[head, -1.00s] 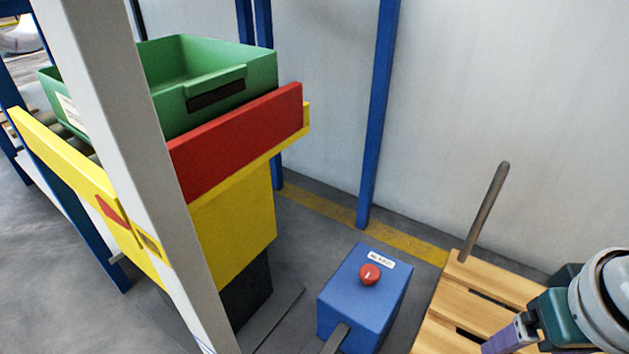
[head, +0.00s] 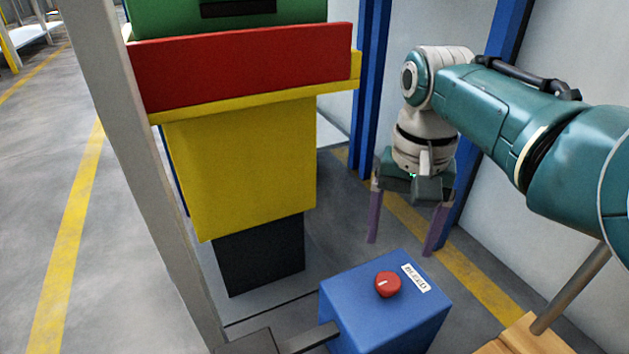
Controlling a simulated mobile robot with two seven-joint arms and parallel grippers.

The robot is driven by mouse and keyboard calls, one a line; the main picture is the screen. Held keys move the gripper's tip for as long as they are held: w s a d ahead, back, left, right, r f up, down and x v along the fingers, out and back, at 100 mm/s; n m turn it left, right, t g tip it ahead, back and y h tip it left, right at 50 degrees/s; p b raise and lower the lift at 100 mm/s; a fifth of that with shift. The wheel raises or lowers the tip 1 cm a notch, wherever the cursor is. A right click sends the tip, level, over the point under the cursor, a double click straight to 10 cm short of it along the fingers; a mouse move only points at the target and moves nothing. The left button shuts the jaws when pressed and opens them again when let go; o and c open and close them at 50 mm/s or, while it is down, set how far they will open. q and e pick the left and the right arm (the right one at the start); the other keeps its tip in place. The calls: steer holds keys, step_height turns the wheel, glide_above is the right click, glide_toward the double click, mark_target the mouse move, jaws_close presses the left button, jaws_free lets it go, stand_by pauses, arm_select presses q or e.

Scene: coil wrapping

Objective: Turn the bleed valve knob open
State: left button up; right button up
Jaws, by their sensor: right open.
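The bleed valve knob (head: 388,284) is a small red round knob with a white mark, on top of a blue box (head: 352,304). A white label (head: 415,278) reading BLEED lies beside it. My right gripper (head: 400,246) points down with its two purple fingers spread apart and nothing between them. In the picture it is just above and behind the knob, not touching it. My left gripper is not in view.
A yellow pedestal (head: 245,165) with a red board (head: 245,68) and a green bin (head: 165,18) stands to the left. A pale post (head: 140,170) crosses the left side. A wooden pallet (head: 535,338) with a grey bar (head: 572,288) is at the lower right.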

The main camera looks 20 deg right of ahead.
mark_target(389, 281)
step_height(389, 281, down, 10)
steer(key=b, duration=0.8)
steer(key=shift+r, duration=0.35)
steer(key=shift+c, duration=0.8)
jaws_close()
